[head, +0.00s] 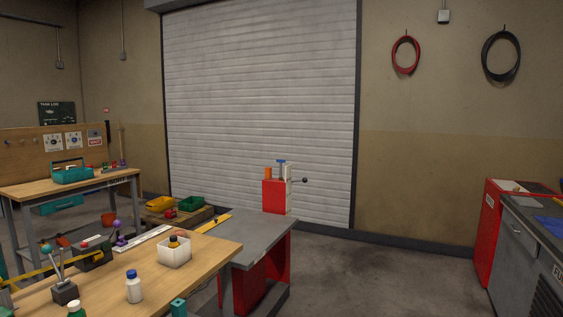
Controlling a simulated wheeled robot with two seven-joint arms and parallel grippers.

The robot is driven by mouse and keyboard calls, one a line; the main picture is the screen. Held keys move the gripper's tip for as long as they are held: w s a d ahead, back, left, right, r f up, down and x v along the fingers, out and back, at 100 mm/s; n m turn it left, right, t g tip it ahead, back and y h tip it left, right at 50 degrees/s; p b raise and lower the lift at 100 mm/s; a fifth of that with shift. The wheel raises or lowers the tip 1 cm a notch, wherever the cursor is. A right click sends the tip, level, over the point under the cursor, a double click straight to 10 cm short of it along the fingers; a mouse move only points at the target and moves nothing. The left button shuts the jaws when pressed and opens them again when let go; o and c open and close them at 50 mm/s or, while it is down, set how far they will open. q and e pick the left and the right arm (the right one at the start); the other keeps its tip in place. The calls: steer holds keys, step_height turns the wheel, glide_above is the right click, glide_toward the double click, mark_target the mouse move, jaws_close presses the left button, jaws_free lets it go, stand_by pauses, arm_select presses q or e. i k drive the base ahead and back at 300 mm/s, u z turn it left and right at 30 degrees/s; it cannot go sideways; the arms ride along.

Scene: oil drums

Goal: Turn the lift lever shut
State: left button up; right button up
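A lever with a black knob (305,180) sticks out to the right from the top of a red box-shaped unit (275,196) in the middle of the head view. The lever looks roughly level. It is small here, and no label on it can be read. A blue T-shaped piece (281,163) and an orange piece (268,173) stand on top of the unit. The unit stands at the far end of a grey-topped bench (258,240) with red sides. Neither of my grippers shows.
A wooden bench (205,262) with a white bin (174,252), a blue-capped bottle (134,288) and other small items fills the lower left. A red and grey cabinet (500,215) stands at the right. Open floor (375,270) lies between. A roller shutter (260,95) is behind.

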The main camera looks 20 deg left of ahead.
mark_target(280, 161)
steer(key=k, duration=0.65)
steer(key=z, duration=0.35)
steer(key=i, duration=4.3)
steer(key=u, duration=1.25)
steer(key=i, duration=1.25)
steer(key=u, duration=1.35)
